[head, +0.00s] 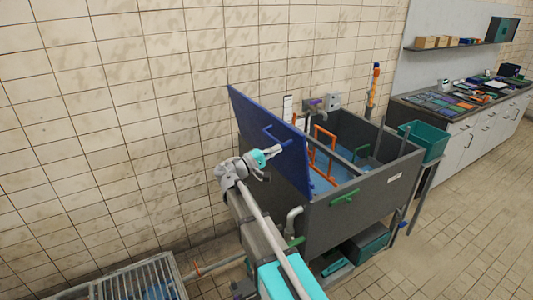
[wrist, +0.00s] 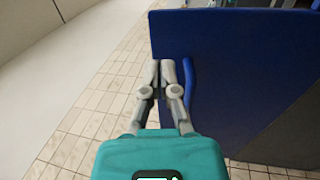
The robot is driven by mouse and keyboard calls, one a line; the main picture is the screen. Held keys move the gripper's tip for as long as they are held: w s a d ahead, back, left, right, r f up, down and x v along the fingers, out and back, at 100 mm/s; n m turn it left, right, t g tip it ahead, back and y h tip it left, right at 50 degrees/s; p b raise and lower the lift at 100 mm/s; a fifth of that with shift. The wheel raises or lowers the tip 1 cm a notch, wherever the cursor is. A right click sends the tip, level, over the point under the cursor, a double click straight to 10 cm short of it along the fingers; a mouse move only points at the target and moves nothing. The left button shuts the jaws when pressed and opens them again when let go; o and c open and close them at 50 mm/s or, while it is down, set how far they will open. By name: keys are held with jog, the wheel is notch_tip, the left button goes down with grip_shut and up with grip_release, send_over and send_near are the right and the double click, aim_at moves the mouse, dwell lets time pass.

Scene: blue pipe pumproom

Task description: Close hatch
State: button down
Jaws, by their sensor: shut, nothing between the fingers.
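The hatch is a blue panel (head: 290,160) standing raised and tilted at the left end of a grey tank (head: 352,208). The tank's top is open and blue shows inside. A blue bar handle (head: 275,134) is on the hatch's outer face. My gripper (head: 277,150) is in front of that face, close to the handle. In the wrist view my gripper (wrist: 167,63) is shut and empty, with its fingertips over the hatch (wrist: 245,85), just left of the handle (wrist: 189,85). I cannot tell whether they touch the hatch.
Orange bars (head: 322,152) stand inside the tank. A green handle (head: 345,197) is on its front. A teal bin (head: 424,140) hangs at its right end. A tiled wall (head: 130,110) is behind. A cluttered counter (head: 463,128) is at right. The floor (head: 465,235) at front right is clear.

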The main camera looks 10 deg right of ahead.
aim_at(299, 138)
jog(key=p+x, duration=0.1)
jog(key=x, duration=0.6)
jog(key=shift+w+d, duration=0.1)
jog(key=shift+d, duration=0.1)
jog(key=shift+d, duration=0.1)
